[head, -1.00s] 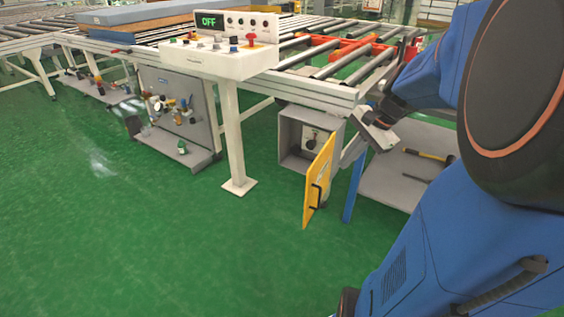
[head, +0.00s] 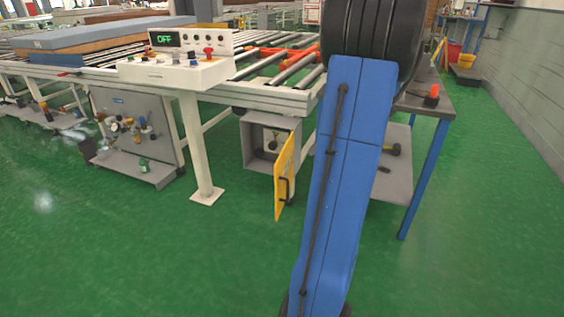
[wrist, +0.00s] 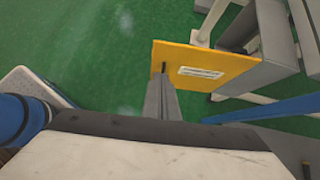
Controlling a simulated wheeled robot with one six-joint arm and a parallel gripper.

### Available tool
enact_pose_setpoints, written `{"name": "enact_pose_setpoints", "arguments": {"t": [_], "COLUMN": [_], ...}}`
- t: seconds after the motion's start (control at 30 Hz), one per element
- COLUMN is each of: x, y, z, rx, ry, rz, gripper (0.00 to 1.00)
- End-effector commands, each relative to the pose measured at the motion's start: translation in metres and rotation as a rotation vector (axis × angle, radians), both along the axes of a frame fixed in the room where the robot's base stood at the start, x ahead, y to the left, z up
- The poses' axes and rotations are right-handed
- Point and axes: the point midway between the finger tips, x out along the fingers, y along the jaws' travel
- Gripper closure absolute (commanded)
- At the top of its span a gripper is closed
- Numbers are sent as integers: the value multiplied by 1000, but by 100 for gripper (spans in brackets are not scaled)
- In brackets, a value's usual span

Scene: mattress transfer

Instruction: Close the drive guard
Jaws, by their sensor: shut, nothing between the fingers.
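The drive guard is a yellow door (head: 282,188) on a grey box (head: 255,138) under the roller conveyor. It stands swung open toward me, and the inside of the box shows. A dark handle sits on its right face in the head view. In the wrist view the guard (wrist: 220,62) shows a white label, with the grey box at its right. My gripper (wrist: 160,84) is shut and empty, its fingers pointing at the guard's left edge, close to the dark handle. Whether they touch it I cannot tell. In the head view my arm hides my gripper.
A white control pedestal (head: 190,108) with an OFF display stands left of the box. A grey panel cart (head: 110,105) is further left. A blue-legged table (head: 434,100) stands right of my arm. Green floor in front of the pedestal is clear.

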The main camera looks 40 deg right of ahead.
Motion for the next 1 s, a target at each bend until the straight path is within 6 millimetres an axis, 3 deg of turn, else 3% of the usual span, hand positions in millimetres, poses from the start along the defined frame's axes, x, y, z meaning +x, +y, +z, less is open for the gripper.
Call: {"name": "enact_pose_setpoints", "arguments": {"t": [0.17, 0.67, 1.0], "x": [9, 62, 93], "y": [5, 35, 51], "z": [-10, -71, -70], "rx": [3, 2, -1], "ry": [0, 2, 0], "rz": [0, 3, 2], "gripper": [100, 100, 100]}}
